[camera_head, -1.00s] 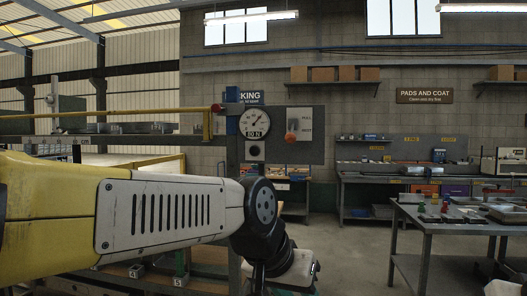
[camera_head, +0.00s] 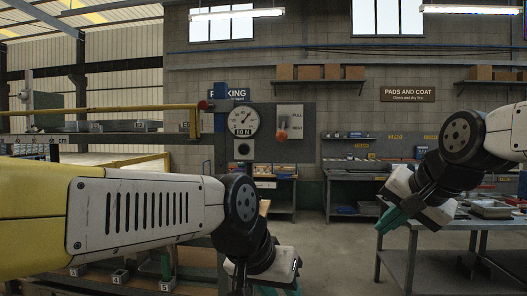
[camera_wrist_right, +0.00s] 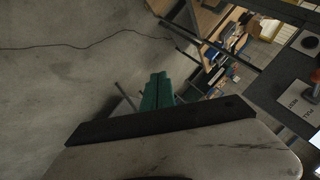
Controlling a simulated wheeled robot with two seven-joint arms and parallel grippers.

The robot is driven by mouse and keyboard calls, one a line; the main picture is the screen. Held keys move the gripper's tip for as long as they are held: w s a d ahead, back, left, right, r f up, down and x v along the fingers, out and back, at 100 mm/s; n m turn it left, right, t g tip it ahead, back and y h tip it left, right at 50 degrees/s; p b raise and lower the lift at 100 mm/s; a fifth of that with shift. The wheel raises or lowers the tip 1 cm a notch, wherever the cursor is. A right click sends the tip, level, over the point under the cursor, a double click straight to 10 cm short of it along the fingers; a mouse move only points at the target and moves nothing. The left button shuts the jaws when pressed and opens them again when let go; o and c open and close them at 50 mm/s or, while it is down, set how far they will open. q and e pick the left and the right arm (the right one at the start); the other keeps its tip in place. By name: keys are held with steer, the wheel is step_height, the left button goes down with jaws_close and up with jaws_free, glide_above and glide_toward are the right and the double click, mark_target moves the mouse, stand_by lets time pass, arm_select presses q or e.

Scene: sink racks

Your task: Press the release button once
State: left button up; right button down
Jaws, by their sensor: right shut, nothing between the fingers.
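A grey panel (camera_head: 300,128) at the back carries a round dial gauge marked in N (camera_head: 243,120). Below the dial is a pale square plate with a dark round button (camera_head: 243,149); I cannot read a label on it. In the right wrist view the button (camera_wrist_right: 308,42) shows near the right edge. My right gripper (camera_head: 390,218), with green fingers, is shut and empty, to the right of the panel and apart from it. Its fingers (camera_wrist_right: 157,92) also show in the wrist view. My left gripper (camera_head: 278,291) is at the bottom edge, mostly cut off.
A lever with an orange-red knob (camera_head: 283,123) sits on a pull/rest plate right of the dial. A yellow rail with a red end (camera_head: 120,109) runs left of the panel. A metal table (camera_head: 450,226) stands at right under my right arm. Open floor lies between.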

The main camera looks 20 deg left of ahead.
mark_target(243, 149)
steer(key=w+a+r+m+y, duration=0.15)
steer(key=w+a+r, duration=0.25)
steer(key=a, duration=0.4)
steer(key=w+a+r+m+y, duration=0.1)
steer(key=w+a+r+m, duration=0.15)
steer(key=a, duration=0.65)
steer(key=a+r+m+y, duration=0.1)
steer(key=a+r, duration=0.2)
steer(key=a, duration=0.7)
steer(key=a+r+m+y, duration=0.2)
steer(key=a+r, duration=0.1)
steer(key=a, duration=0.7)
steer(key=shift+w+a, duration=0.2)
steer(key=shift+w, duration=0.1)
steer(key=shift+r, duration=0.1)
steer(key=shift+w+a, duration=0.35)
steer(key=shift+w, duration=1.1)
steer(key=shift+w+a, duration=0.3)
steer(key=shift+w, duration=1.1)
steer(key=shift+w+a, duration=0.35)
steer(key=shift+w, duration=1.1)
steer(key=shift+w, duration=0.15)
steer(key=shift+w+a, duration=0.1)
steer(key=shift+w, duration=0.15)
